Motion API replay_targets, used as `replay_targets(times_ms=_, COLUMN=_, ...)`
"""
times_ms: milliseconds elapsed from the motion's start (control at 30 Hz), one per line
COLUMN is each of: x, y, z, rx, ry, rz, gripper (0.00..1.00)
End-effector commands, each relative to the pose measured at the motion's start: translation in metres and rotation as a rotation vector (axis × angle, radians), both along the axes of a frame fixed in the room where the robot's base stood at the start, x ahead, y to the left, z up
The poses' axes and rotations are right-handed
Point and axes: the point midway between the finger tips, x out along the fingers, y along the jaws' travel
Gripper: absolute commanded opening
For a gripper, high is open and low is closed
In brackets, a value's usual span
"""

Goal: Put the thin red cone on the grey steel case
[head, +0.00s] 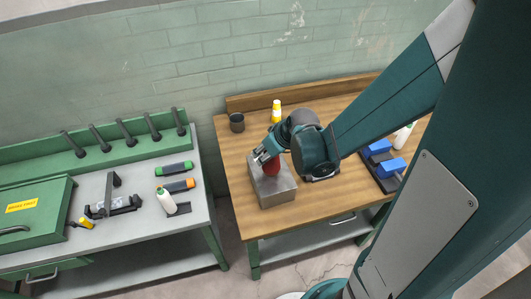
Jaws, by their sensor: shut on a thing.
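The grey steel case (277,193) is a box on the left part of the wooden workbench. The red cone (271,168) is at the top of the case, toward its back edge. My gripper (267,159) reaches in from the right and is shut on the cone's upper part, which it partly hides. The cone looks upright. Its base seems to be at or just above the case's top; I cannot tell whether they touch.
A dark cup (237,122) and a yellow-and-white bottle (276,111) stand behind the case. Blue blocks (391,167) sit on a dark tray at the right. A grey-topped green bench (140,222) with tools stands at the left, across a gap.

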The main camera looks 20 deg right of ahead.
Motion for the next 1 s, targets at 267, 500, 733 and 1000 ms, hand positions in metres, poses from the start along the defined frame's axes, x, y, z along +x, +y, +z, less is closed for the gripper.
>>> replay_targets(times_ms=267, x=0.0, y=0.0, z=-0.002, rx=0.0, ry=0.0, rz=0.0, gripper=0.49)
replay_targets(times_ms=500, x=0.0, y=0.0, z=-0.002, rx=0.0, ry=0.0, rz=0.0, gripper=0.49)
replay_targets(times_ms=733, x=0.0, y=0.0, z=0.002, rx=0.0, ry=0.0, rz=0.0, gripper=0.49)
replay_targets(times_ms=1000, x=-0.006, y=-0.003, z=0.012, rx=0.0, ry=0.0, rz=0.0, gripper=0.49)
